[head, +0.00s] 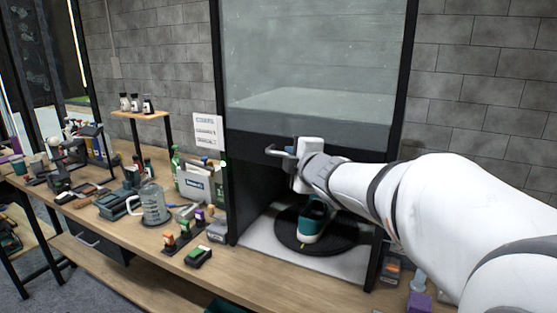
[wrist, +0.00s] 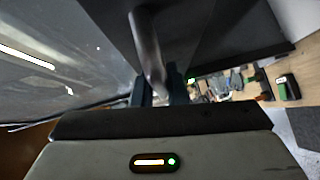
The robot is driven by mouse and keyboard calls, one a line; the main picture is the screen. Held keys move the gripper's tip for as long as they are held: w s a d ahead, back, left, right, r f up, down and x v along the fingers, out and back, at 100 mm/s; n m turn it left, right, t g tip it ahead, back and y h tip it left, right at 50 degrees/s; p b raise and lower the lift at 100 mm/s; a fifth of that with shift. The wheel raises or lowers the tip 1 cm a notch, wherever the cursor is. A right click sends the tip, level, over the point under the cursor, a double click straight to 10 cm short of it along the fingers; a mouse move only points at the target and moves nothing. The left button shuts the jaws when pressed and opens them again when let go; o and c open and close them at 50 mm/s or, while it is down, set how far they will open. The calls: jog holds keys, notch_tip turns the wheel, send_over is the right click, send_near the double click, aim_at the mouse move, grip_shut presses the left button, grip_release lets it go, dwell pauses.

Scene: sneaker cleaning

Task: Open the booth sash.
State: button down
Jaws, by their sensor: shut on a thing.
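The booth sash (head: 310,60) is a clear pane in a dark frame, with a dark bottom rail (head: 355,137). It stands part-way up, with an open gap beneath. A grey bar handle (head: 277,152) sits on the bottom rail. My gripper (head: 295,151) is shut on this handle. In the wrist view, the handle (wrist: 147,42) runs down between my fingers (wrist: 160,95). The part of the handle inside the grip is hidden. A teal and white sneaker (head: 312,220) sits on a black round turntable (head: 345,232) inside the booth, partly behind my arm.
Left of the booth, the wooden bench (head: 150,240) holds a clear jug (head: 152,204), a light caddy (head: 196,183), brushes and small bottles. A purple block (head: 418,302) lies at the lower right. A grey block wall (head: 480,70) stands behind.

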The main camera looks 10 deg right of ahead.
jog(key=shift+a+r+p, duration=0.2)
jog(key=shift+r+p, duration=0.35)
jog(key=shift+r, duration=0.7)
jog(key=c, duration=1.6)
grip_release()
jog(key=shift+a+f, duration=0.1)
jog(key=shift+a, duration=0.15)
jog(key=shift+o, duration=0.7)
jog(key=shift+d, duration=0.25)
